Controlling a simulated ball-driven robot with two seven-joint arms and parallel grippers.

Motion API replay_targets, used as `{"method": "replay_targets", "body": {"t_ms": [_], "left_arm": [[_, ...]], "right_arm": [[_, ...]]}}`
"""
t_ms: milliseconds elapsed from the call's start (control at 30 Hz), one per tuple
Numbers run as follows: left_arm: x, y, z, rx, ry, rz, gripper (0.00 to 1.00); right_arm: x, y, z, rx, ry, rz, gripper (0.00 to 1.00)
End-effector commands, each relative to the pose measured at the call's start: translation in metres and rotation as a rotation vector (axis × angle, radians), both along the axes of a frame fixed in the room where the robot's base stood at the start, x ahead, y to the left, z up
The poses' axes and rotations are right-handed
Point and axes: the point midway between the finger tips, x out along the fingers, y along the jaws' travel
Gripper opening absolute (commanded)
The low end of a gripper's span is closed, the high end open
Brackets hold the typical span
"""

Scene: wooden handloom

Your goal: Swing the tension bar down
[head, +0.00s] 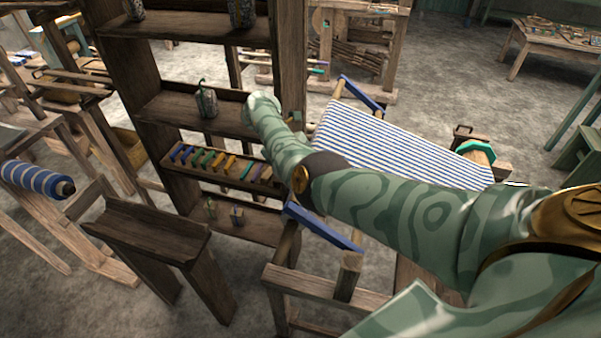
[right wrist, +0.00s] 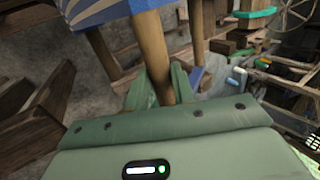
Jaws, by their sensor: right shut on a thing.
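The loom carries a blue-and-white striped cloth (head: 390,145). Two blue side arms show at it, a near one (head: 322,228) and a far one (head: 362,94), both slanted. In the right wrist view a round wooden bar (right wrist: 150,40), seemingly the tension bar, runs down from the top between the fingers. My right gripper (right wrist: 157,86) is shut on this bar, one green finger on each side. In the head view my right arm covers much of the loom's left side, and I cannot make out its fingertips. My left gripper is not in view.
A dark wooden shelf (head: 215,106) with a jar (head: 207,103) and a row of coloured pieces (head: 222,163) stands left of the loom. A dark bench (head: 150,235) is at the lower left. Open concrete floor (head: 470,90) lies behind the loom.

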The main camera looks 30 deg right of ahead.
Motion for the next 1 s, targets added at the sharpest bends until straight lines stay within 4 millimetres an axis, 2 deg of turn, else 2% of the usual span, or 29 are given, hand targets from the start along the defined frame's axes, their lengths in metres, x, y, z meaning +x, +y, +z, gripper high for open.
{"method": "replay_targets", "body": {"t_ms": [33,333,367,400,433,633,867,1000], "left_arm": [[0.000,0.000,-0.002,0.000,0.000,0.000,0.36],[0.001,0.000,-0.002,0.000,-0.001,-0.001,0.36],[0.001,0.000,-0.002,0.000,-0.001,-0.001,0.36],[0.001,0.000,-0.002,0.000,-0.001,-0.001,0.36],[0.001,0.000,-0.002,0.000,-0.001,-0.001,0.36],[0.006,0.000,-0.001,-0.001,-0.010,-0.001,0.36],[0.004,0.000,-0.001,0.000,-0.006,-0.001,0.36],[0.004,0.001,0.000,0.000,-0.006,-0.001,0.36]], "right_arm": [[-0.003,0.005,-0.007,0.015,0.009,0.002,0.00],[-0.005,0.008,-0.010,0.021,0.015,0.003,0.00],[-0.005,0.008,-0.011,0.022,0.016,0.004,0.34],[-0.005,0.008,-0.010,0.021,0.016,0.003,0.45],[-0.005,0.007,-0.010,0.020,0.015,0.002,0.47],[-0.003,0.005,-0.007,0.015,0.010,0.003,0.47],[-0.002,0.004,-0.005,0.012,0.007,0.002,0.47],[0.002,0.007,0.004,0.010,0.005,0.002,0.47]]}}
